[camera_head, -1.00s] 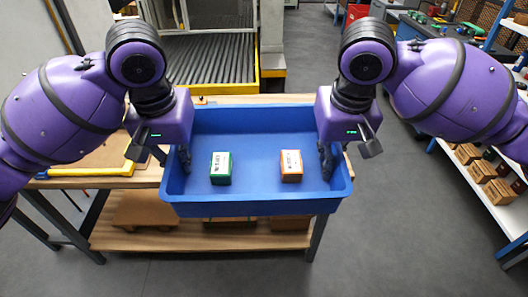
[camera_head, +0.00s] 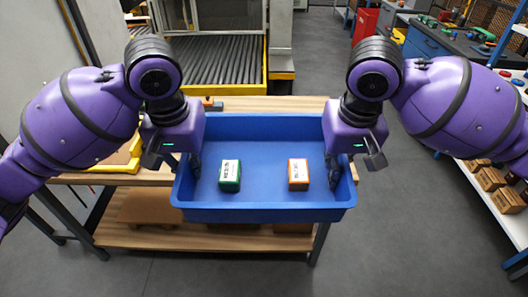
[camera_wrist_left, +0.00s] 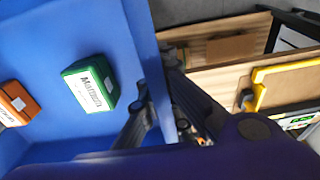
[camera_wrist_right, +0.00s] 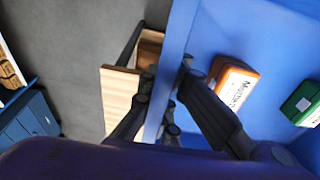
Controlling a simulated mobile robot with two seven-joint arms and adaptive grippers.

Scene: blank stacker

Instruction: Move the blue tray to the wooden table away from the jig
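The blue tray (camera_head: 265,213) hangs level between my two grippers, over and in front of the wooden table (camera_head: 235,103). Its front sticks out past the table's front edge; whether its base touches the tabletop is hidden. A green box (camera_head: 230,176) and an orange box (camera_head: 298,174) with white labels stand inside it, apart. My left gripper (camera_wrist_left: 157,80) is shut on the tray's left wall, one finger inside and one outside. My right gripper (camera_wrist_right: 168,75) is shut on the right wall the same way. The yellow-edged board (camera_head: 128,158), which may be the jig, lies on the table left of the tray.
A roller conveyor (camera_head: 215,62) with yellow edging stands behind the table. A shelf with small wooden boxes (camera_head: 490,179) is at the right, and a blue workbench (camera_head: 428,45) at the back right. Grey floor is clear in front and to the right.

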